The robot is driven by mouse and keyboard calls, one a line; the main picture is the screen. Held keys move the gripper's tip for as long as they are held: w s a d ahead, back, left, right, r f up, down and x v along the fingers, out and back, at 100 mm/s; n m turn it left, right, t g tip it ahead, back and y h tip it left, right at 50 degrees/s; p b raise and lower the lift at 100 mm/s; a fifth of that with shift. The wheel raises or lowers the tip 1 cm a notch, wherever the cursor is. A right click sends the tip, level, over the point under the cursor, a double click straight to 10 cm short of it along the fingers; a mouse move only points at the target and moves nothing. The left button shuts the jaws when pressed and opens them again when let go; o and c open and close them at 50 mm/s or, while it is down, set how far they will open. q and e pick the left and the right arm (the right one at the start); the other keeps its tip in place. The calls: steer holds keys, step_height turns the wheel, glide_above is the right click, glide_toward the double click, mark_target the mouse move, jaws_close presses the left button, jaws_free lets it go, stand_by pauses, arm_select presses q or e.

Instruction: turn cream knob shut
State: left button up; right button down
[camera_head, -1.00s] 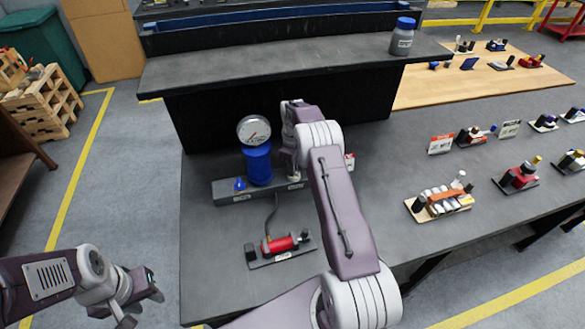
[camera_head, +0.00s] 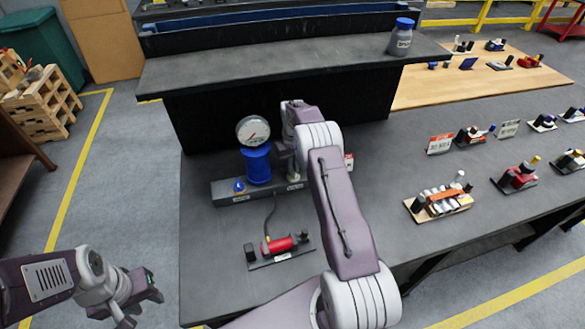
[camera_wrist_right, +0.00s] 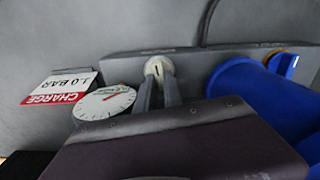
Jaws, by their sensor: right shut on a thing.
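The cream knob (camera_wrist_right: 158,68) sits on the grey base bar (camera_wrist_right: 125,67) in the right wrist view. Its face has a dark slot running roughly along the fingers. My right gripper (camera_wrist_right: 158,88) is shut on it, one finger on each side. In the head view the right gripper (camera_head: 288,160) is at the right end of the bar (camera_head: 222,192), where my arm hides much of it. A blue knob (camera_head: 239,186) is at the bar's left end. My left gripper (camera_head: 140,302) hangs off the table's left side, away from the bar; its fingers are not clear.
A blue cylinder (camera_head: 257,165) with a gauge (camera_head: 252,130) stands on the bar. Another dial (camera_wrist_right: 103,103) lies beside a red-and-white CHARGE 1.0 BAR sign (camera_wrist_right: 60,88). A red cylinder unit (camera_head: 279,245) is in front, joined by a hose. A raised shelf (camera_head: 270,62) stands behind.

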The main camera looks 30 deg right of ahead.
steer(key=shift+s+f, duration=0.1)
stand_by(0.3)
steer(key=c, duration=1.6)
jaws_free()
steer(key=shift+o, duration=0.7)
steer(key=shift+r, duration=0.2)
